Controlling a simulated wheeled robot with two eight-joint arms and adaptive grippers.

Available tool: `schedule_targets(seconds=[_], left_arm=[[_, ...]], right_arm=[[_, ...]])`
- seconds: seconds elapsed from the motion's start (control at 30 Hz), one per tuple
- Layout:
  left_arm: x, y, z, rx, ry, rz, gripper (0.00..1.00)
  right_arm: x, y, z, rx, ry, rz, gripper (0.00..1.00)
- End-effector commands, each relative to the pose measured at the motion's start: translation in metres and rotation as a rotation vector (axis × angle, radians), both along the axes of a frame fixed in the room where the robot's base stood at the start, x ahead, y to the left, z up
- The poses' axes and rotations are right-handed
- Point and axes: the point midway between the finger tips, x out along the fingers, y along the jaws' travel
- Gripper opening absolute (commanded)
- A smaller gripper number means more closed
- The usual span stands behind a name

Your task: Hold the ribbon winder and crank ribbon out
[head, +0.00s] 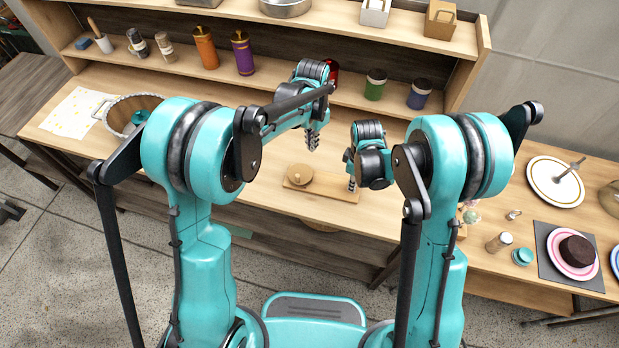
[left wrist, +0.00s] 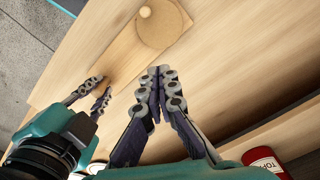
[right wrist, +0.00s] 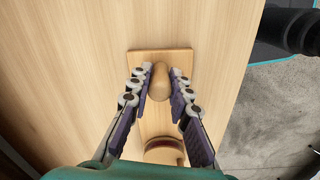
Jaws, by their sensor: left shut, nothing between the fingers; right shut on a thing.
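The ribbon winder is a light wooden board (head: 326,186) lying on the counter, with a round wooden disc (head: 300,174) at its left end. A small knob (left wrist: 145,12) stands on the disc. My right gripper (head: 351,186) is shut on a rounded wooden grip (right wrist: 159,80) at the board's other end. The disc end (right wrist: 165,146) shows at the bottom of the right wrist view, with a dark red band. My left gripper (head: 313,144) is shut and empty, above and behind the disc and apart from it. Its fingertips meet in the left wrist view (left wrist: 160,74).
The counter (head: 240,135) is clear around the winder. Behind it, a shelf holds orange (head: 205,48) and purple bottles (head: 242,52) and several jars. A basket (head: 131,104) stands at left. Plates, a dark cake (head: 577,250) and jars are at right.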

Motion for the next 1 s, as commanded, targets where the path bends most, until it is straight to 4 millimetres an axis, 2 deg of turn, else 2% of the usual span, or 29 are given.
schedule_targets(seconds=[0.3,0.67,1.0], left_arm=[[0.0,0.0,-0.046,0.0,0.0,-0.001,0.0],[0.009,0.06,-0.043,0.0,-0.003,0.003,0.0],[-0.045,0.068,-0.043,0.0,0.0,0.0,0.0]], right_arm=[[0.0,0.0,-0.001,0.0,0.0,0.0,0.0],[0.0,0.0,-0.001,0.0,0.0,0.0,0.0],[0.0,0.0,-0.001,0.0,-0.001,0.0,0.0]])
